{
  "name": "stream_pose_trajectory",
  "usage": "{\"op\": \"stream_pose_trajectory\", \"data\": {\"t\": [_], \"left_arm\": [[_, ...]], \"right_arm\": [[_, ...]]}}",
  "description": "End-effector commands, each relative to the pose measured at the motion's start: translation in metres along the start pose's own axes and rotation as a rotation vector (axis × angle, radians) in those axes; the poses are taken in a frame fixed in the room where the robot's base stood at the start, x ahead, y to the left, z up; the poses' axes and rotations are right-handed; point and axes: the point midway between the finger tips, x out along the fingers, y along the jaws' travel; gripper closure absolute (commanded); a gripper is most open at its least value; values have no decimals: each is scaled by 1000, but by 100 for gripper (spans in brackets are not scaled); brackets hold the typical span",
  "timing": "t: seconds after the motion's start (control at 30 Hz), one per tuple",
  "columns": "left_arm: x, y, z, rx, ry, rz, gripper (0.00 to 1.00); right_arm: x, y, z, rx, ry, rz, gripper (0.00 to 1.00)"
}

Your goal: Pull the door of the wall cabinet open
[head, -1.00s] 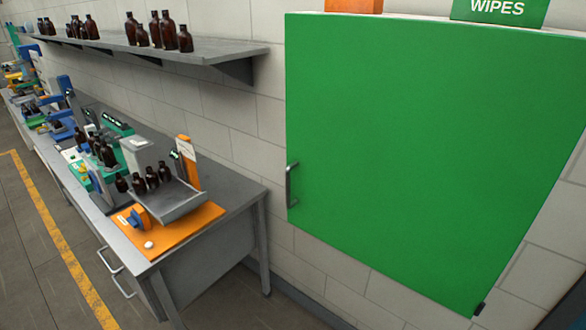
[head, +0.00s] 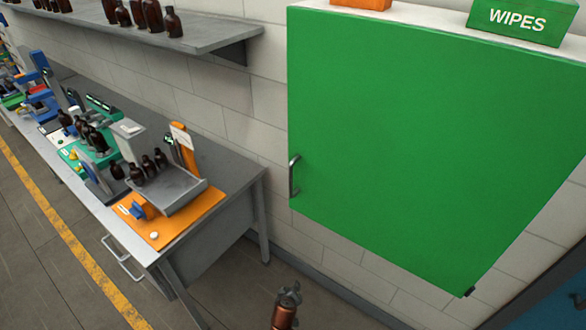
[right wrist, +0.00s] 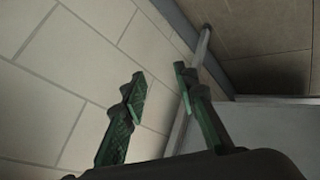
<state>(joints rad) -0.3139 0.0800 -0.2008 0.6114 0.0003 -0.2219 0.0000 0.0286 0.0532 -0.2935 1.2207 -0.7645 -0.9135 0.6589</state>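The wall cabinet's green door (head: 420,140) fills the right of the head view and looks shut. Its grey bar handle (head: 293,175) stands upright at the door's left edge, near the lower corner. My right gripper (head: 289,292) shows small at the bottom of the head view, below the cabinet and apart from the handle. In the right wrist view its two green-padded fingers (right wrist: 160,76) are spread with nothing between them. Wall blocks and a grey table leg show beyond them; the handle does not show there. My left gripper is not in view.
A grey workbench (head: 228,205) with an orange mat (head: 172,228) and amber bottles (head: 148,166) stands left of the cabinet. A wall shelf (head: 215,35) with bottles is above it. A green WIPES box (head: 520,22) and an orange box (head: 360,4) sit on the cabinet.

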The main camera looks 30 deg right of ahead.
Motion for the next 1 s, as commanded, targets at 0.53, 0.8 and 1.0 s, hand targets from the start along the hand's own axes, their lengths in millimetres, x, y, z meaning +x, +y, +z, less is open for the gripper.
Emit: {"op": "stream_pose_trajectory", "data": {"t": [0.53,0.8,1.0], "left_arm": [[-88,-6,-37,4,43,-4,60],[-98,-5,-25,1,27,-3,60],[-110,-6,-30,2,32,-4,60]], "right_arm": [[-352,234,-325,730,611,518,72],[-376,261,-336,817,667,556,72],[-356,283,-347,814,667,556,72]]}}
